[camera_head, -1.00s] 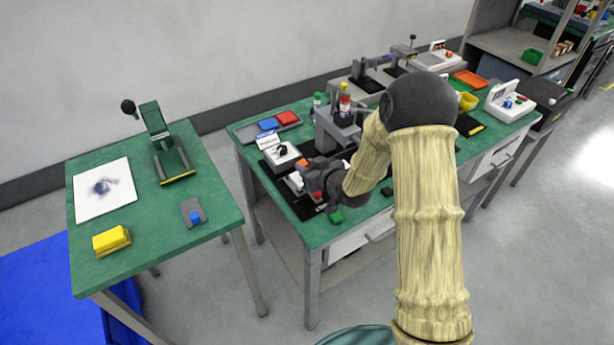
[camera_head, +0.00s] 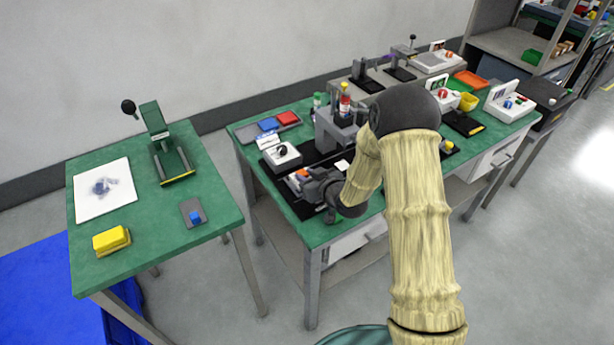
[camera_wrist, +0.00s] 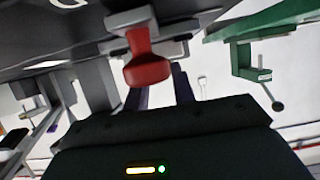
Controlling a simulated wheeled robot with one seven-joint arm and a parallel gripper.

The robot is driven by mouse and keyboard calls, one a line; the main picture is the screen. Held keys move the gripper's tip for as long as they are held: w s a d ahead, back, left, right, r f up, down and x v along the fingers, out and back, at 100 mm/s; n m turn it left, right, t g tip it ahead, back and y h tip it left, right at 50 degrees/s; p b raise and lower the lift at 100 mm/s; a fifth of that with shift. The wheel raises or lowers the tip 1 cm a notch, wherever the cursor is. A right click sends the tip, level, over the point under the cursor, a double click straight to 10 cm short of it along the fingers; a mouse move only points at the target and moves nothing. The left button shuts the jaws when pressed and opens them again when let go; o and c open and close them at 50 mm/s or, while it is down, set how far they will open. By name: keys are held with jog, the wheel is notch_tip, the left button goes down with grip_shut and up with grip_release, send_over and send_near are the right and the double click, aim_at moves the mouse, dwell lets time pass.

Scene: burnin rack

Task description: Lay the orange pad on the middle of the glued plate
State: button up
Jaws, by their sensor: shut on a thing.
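My gripper (camera_head: 318,188) is low over the black mat (camera_head: 273,180) on the middle table, its fingers partly hidden by its own body in the head view. In the wrist view its two dark fingers reach up to a red handle (camera_wrist: 147,68), and they look shut on it. The handle joins a grey bracket (camera_wrist: 130,19). A small orange patch (camera_head: 302,173) shows just left of my gripper in the head view; I cannot tell if it is the orange pad or the handle. I cannot make out the glued plate for certain.
A white box (camera_head: 283,157) stands just behind my gripper. A grey fixture (camera_head: 338,130) with bottles is behind it. The left table's green press (camera_head: 165,145) stands clear.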

jog(key=o, duration=0.9)
jog(key=shift+f, duration=0.1)
jog(key=b+v, duration=0.1)
jog(key=v, duration=1.1)
jog(key=shift+d, duration=0.1)
jog(key=shift+d, duration=0.1)
